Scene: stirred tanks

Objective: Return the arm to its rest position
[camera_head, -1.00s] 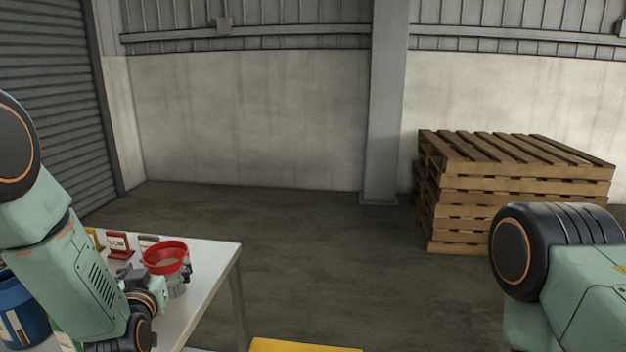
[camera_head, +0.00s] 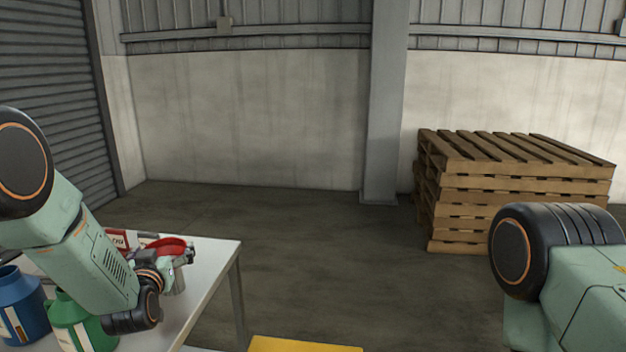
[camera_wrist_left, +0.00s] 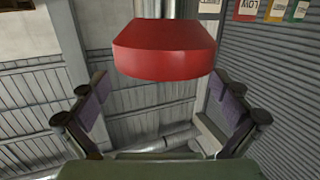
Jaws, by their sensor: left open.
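My left gripper (camera_head: 184,256) is over the white table (camera_head: 205,300) at the left in the head view, partly in front of a red funnel (camera_head: 168,245). In the left wrist view its two fingers (camera_wrist_left: 160,88) are spread wide with nothing between their pads. The red funnel (camera_wrist_left: 165,50) shows beyond them at the top of that view. I cannot tell whether the gripper touches it. A grey vessel (camera_head: 180,284) under the funnel is mostly hidden. My right arm shows at the right edge of the head view; its gripper is out of frame.
A blue jug (camera_head: 20,305) and a green jug (camera_head: 75,318) stand at the table's near left. Small label signs (camera_head: 118,238) stand behind my left arm. A stack of wooden pallets (camera_head: 510,190) stands at the right. The floor between is clear, with a yellow surface (camera_head: 305,344) at the bottom.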

